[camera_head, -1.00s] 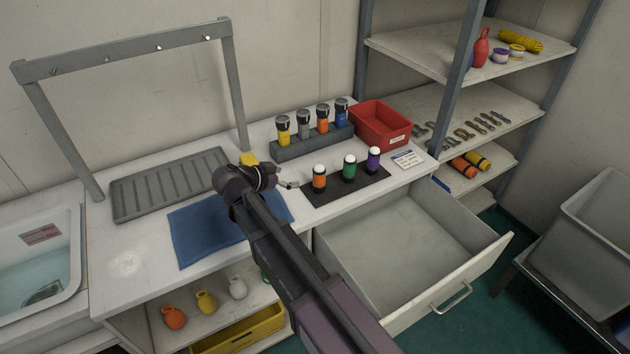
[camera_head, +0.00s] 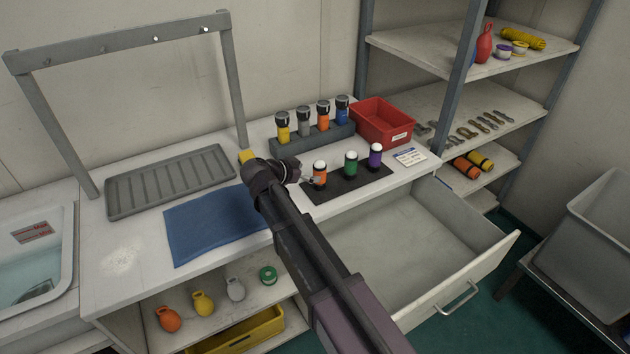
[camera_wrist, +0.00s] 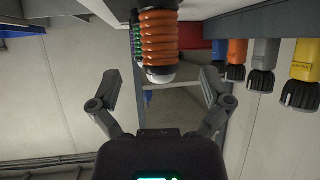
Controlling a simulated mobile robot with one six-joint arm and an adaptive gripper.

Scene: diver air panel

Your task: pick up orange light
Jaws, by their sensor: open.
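An orange light (camera_head: 319,176) with a white domed top stands upright on a black mat (camera_head: 345,186), left of a green one (camera_head: 350,163) and a purple one (camera_head: 375,156). My gripper (camera_head: 303,175) is open and empty, close to its left side in the head view. In the wrist view, which looks upside down, the ribbed orange light (camera_wrist: 158,38) appears between the spread fingers of my gripper (camera_wrist: 160,76), its white dome lowest in the picture. Neither finger visibly touches it. The green light (camera_wrist: 137,50) shows partly behind it.
A grey rack (camera_head: 310,143) behind holds yellow, grey, orange and blue torches with black heads. A red bin (camera_head: 382,122) stands right of it. A blue cloth (camera_head: 215,225) and grey tray (camera_head: 170,181) lie left. An open drawer (camera_head: 480,268) juts out below the counter.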

